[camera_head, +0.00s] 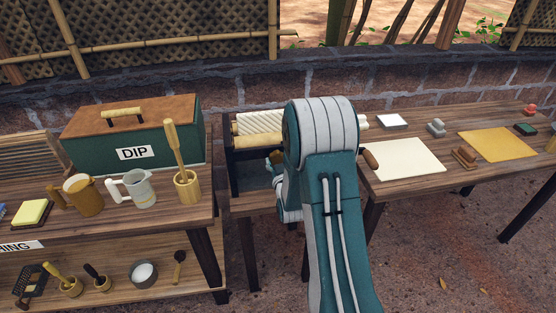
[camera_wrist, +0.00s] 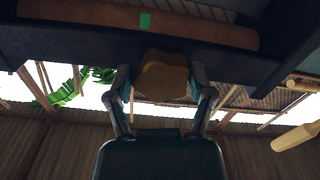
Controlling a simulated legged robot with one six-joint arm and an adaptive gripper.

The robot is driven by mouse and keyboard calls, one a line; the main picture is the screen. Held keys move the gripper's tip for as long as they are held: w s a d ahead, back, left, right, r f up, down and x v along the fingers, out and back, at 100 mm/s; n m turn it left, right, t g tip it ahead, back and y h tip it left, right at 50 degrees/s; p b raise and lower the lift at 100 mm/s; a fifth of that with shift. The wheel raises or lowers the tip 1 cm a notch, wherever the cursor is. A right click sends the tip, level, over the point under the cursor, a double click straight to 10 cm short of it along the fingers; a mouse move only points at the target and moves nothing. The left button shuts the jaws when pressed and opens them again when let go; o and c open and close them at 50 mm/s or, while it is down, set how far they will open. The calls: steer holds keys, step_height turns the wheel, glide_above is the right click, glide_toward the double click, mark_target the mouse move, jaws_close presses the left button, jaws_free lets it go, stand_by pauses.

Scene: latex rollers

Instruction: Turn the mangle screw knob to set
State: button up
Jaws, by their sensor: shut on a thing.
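The mangle screw knob (camera_wrist: 163,76) is a rounded yellow-brown wooden knob at the middle of the wrist view, below the mangle's dark frame (camera_wrist: 85,45). My gripper (camera_wrist: 162,88) has one finger on each side of the knob and is shut on it. In the head view the mangle, with pale rollers (camera_head: 258,122), stands behind my arm. My arm hides much of the mangle there, and the grip on the knob is hard to make out.
A green DIP box (camera_head: 135,155), jugs (camera_head: 140,190) and a mortar with pestle (camera_head: 187,185) stand on the left table. The right table (camera_head: 420,120) holds a cream sheet (camera_head: 408,160), a yellow sheet (camera_head: 497,146) and small tools. A pale wooden handle (camera_wrist: 297,138) shows at right in the wrist view.

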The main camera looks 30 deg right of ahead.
steer(key=shift+w+m, duration=0.1)
steer(key=shift+m, duration=1.1)
steer(key=o, duration=1.1)
steer(key=v, duration=1.2)
steer(key=shift+a, duration=0.1)
